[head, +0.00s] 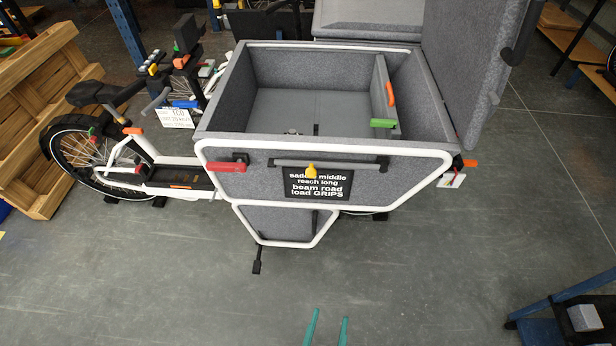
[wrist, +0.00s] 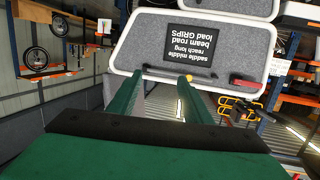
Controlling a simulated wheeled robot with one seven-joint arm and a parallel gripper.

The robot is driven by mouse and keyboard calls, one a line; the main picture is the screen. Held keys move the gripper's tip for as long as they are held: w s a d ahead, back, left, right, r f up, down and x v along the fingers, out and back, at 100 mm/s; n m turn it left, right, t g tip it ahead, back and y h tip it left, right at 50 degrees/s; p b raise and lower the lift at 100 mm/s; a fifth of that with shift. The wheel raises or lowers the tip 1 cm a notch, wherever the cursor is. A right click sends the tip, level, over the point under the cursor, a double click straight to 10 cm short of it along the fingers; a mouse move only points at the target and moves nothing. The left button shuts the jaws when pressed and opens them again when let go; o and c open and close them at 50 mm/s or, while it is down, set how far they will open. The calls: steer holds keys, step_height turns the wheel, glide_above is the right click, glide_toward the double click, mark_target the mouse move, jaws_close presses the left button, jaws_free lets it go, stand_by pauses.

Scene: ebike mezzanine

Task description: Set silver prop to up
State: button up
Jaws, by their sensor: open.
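A slim grey bar (head: 335,163) lies level across the front of the grey cargo box (head: 225,180), with a yellow knob (head: 311,170) near its middle. It may be the silver prop, but I cannot tell for sure. The bar (wrist: 205,77) also shows upside down in the wrist view, partly behind my fingers. My gripper (head: 331,315) has green fingers and is open and empty, low in the head view, in front of the box and apart from it. In the wrist view my gripper (wrist: 160,78) points toward the bar.
A red handle (head: 227,167) sits left of the bar, and a label plate (head: 319,185) is below it. The raised lid (head: 465,60) stands at the box's right. A wooden crate (head: 45,90) is at left. The floor (head: 200,280) in front is clear.

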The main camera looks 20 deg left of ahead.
steer(key=w+a+n+y, duration=0.1)
steer(key=w+a, duration=0.3)
steer(key=w, duration=0.3)
steer(key=w+a+n+y, duration=0.1)
steer(key=w+a, duration=0.2)
steer(key=w, duration=0.4)
steer(key=t+y, duration=0.1)
steer(key=y, duration=0.1)
glide_toward(311, 175)
steer(key=x, duration=0.8)
steer(key=shift+a+f, duration=0.1)
jaws_close()
